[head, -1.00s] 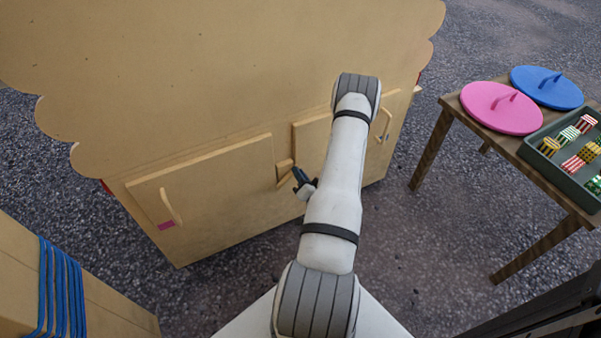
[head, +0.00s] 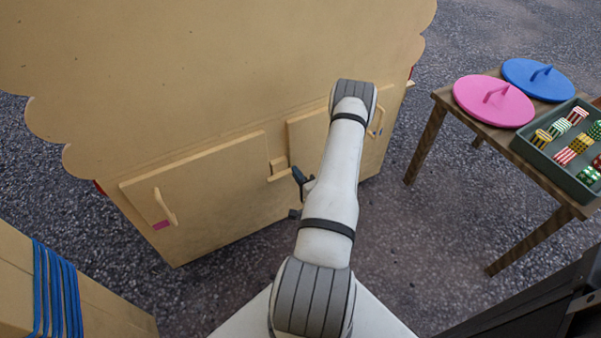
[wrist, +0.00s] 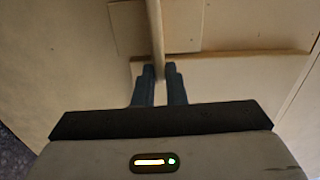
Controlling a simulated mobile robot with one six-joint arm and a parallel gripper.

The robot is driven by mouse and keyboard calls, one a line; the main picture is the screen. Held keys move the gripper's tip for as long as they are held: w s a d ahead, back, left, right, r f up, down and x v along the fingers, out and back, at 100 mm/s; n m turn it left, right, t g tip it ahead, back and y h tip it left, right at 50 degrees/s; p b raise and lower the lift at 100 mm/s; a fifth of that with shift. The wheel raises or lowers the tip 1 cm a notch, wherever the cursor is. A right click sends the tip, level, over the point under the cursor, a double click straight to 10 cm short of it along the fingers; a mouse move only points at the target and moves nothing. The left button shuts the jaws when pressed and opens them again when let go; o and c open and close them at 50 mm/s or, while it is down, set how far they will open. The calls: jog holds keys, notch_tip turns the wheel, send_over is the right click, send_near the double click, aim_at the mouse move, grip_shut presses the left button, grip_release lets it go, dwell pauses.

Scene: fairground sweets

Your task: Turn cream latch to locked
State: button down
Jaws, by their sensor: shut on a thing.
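The cream latch (head: 278,164) is on the front of the cream cabinet, between the left door (head: 215,185) and the right door (head: 308,130). In the head view it is small and close to the cabinet's colour, so its exact turn is hard to read. In the wrist view the latch's thin bar (wrist: 155,32) runs up the picture from between the fingers. My gripper (wrist: 160,70) is shut on this bar, with a dark finger on either side. In the head view my gripper (head: 299,178) is at the cabinet front, partly hidden by my arm.
A wooden table (head: 440,94) at the right holds a pink lid (head: 480,105), a blue lid (head: 525,83) and a green tray (head: 557,168) of striped and patterned pieces. The left door has a handle (head: 158,203) and a pink patch (head: 161,225). Blue cord (head: 60,290) is at lower left.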

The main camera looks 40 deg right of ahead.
jog(key=shift+d+f+m, duration=0.1)
jog(key=shift+f+m, duration=0.05)
jog(key=shift+m, duration=0.15)
jog(key=c, duration=1.5)
grip_release()
jog(key=shift+p+v, duration=0.95)
jog(key=shift+v, duration=3)
